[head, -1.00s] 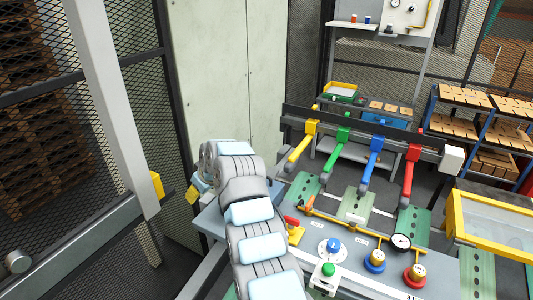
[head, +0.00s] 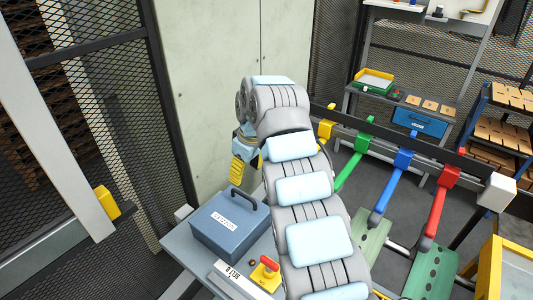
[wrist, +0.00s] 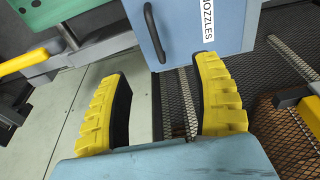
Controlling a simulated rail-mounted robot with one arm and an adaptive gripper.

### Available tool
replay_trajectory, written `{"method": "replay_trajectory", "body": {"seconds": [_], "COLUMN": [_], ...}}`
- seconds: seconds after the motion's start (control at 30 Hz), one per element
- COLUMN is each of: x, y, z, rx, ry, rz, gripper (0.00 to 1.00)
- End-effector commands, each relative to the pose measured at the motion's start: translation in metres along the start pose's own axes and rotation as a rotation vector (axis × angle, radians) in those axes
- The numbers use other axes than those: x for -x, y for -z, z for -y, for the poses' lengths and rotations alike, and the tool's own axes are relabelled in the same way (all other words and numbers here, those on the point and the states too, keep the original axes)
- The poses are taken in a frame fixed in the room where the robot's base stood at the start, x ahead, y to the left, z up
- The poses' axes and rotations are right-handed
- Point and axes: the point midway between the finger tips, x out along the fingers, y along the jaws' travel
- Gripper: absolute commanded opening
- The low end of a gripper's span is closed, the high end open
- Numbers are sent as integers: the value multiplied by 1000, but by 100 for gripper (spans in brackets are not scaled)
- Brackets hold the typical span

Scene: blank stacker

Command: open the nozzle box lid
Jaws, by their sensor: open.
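The nozzle box (head: 228,245) is a blue-grey box with a dark bar handle (head: 249,201) and a white label on its lid (head: 206,215). It stands on a grey side table left of my arm, with the lid shut. In the wrist view the box top (wrist: 188,22) shows at the upper middle, with its handle (wrist: 153,34) and the label "NOZZLES". My gripper (wrist: 160,72) is open and empty, its yellow-padded fingers apart. The handle lies beyond the fingertips, not between them.
A red-handled valve on a yellow base (head: 265,272) stands in front of the box on the table (head: 180,246). Yellow, green, blue and red levers (head: 435,205) hang from a dark rail at right. A mesh fence and pale cabinet panels (head: 208,80) stand behind.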

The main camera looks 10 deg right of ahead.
Motion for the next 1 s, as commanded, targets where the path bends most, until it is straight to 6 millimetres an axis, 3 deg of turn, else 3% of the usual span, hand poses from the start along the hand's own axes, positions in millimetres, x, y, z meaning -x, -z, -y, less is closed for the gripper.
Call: {"method": "replay_trajectory", "body": {"seconds": [0.27,1.0], "x": [-7,-63], "y": [0,-5], "z": [0,-5], "rx": [0,-9], "ry": [1,-2], "rz": [0,0], "gripper": [65,65]}}
